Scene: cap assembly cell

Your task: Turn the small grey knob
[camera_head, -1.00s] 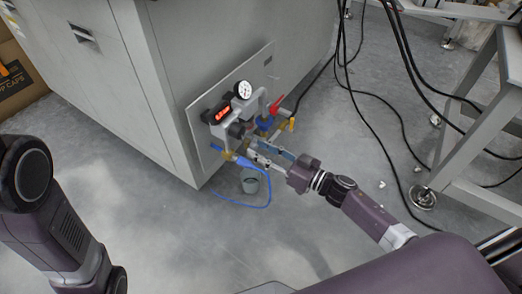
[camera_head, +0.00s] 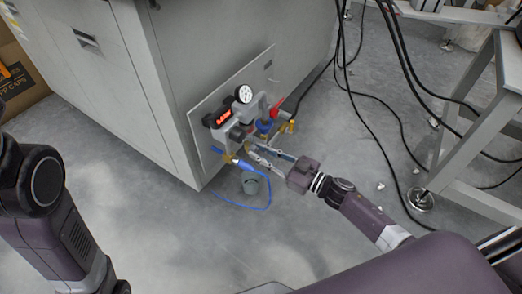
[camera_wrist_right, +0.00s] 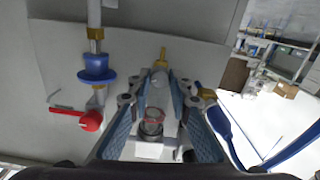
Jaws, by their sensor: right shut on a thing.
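The small grey knob (camera_wrist_right: 158,92) is on the front of the regulator unit (camera_head: 229,128), low on the grey cabinet's panel. In the right wrist view it is partly hidden between the fingers. My right gripper (camera_wrist_right: 158,84) is shut on this knob, with a blue-padded finger on each side. In the head view my right gripper (camera_head: 249,151) reaches in from the right, its tips against the lower front of the unit. My left gripper is out of view; only my left arm shows at the left edge.
A red-handled valve (camera_head: 276,107) and blue fitting (camera_head: 263,126) sit right of the unit, close to the gripper. A round gauge (camera_head: 243,94) is above. Black cables (camera_head: 393,112) hang to the right.

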